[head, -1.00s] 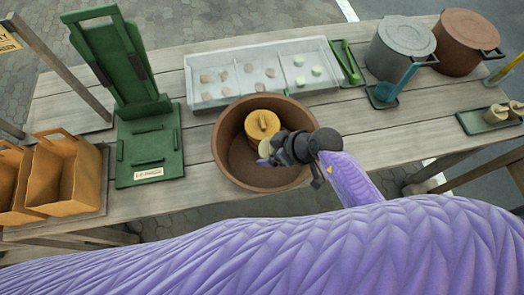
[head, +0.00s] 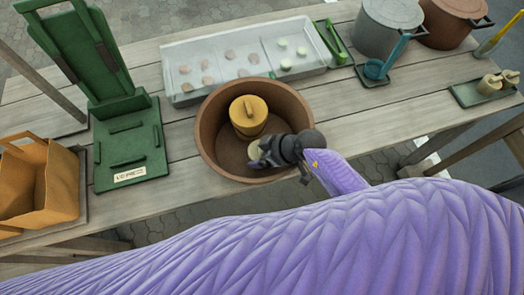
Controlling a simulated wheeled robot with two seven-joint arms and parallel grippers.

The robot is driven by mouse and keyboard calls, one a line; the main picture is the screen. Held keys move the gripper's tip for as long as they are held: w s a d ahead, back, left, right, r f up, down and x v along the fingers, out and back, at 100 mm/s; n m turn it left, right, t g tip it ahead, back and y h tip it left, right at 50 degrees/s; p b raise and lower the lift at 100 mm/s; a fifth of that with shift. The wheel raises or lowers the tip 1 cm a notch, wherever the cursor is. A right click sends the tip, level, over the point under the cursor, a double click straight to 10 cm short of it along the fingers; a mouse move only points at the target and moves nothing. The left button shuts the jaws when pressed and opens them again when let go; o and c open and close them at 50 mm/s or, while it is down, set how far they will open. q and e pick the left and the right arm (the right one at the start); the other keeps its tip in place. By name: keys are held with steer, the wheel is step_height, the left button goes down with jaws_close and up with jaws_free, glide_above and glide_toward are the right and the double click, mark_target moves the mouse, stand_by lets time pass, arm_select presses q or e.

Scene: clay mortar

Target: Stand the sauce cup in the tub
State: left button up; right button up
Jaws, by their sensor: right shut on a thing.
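The brown round tub (head: 211,151) stands on the table, open at the top. My right gripper (head: 263,152) reaches over its near right rim and is shut on a small cream sauce cup (head: 256,149). The cup is within the tub's outline, just in front of a yellow lidded pot (head: 248,116) that stands in the tub. The gripper hides part of the cup, and I cannot tell whether it touches the tub's floor. My left gripper is not in view.
A green stand (head: 126,141) and a tan paper bag (head: 47,184) are at left. Behind the tub lies a pale compartment tray (head: 213,95) with small pieces. Grey (head: 384,30) and brown (head: 453,22) pots stand back right. A green tray (head: 466,94) holds small cups.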

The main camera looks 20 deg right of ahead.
steer(key=shift+s+f, duration=0.3)
steer(key=shift+f, duration=0.1)
steer(key=o, duration=1)
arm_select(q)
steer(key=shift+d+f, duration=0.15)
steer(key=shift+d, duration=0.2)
arm_select(e)
steer(key=shift+o, duration=0.5)
steer(key=shift+s+f, duration=0.1)
steer(key=shift+f, duration=0.05)
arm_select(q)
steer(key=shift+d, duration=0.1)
arm_select(e)
steer(key=p+v, duration=0.2)
steer(key=v, duration=0.2)
steer(key=p+v, duration=0.2)
steer(key=v, duration=0.2)
steer(key=w+r+p+v, duration=0.1)
steer(key=p+v, duration=0.1)
steer(key=v, duration=0.3)
steer(key=shift+w+a+p, duration=0.1)
steer(key=shift+a+p, duration=0.1)
steer(key=shift+p, duration=0.2)
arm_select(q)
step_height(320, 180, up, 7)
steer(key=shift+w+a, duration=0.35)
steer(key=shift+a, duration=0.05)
arm_select(e)
steer(key=shift+f, duration=0.1)
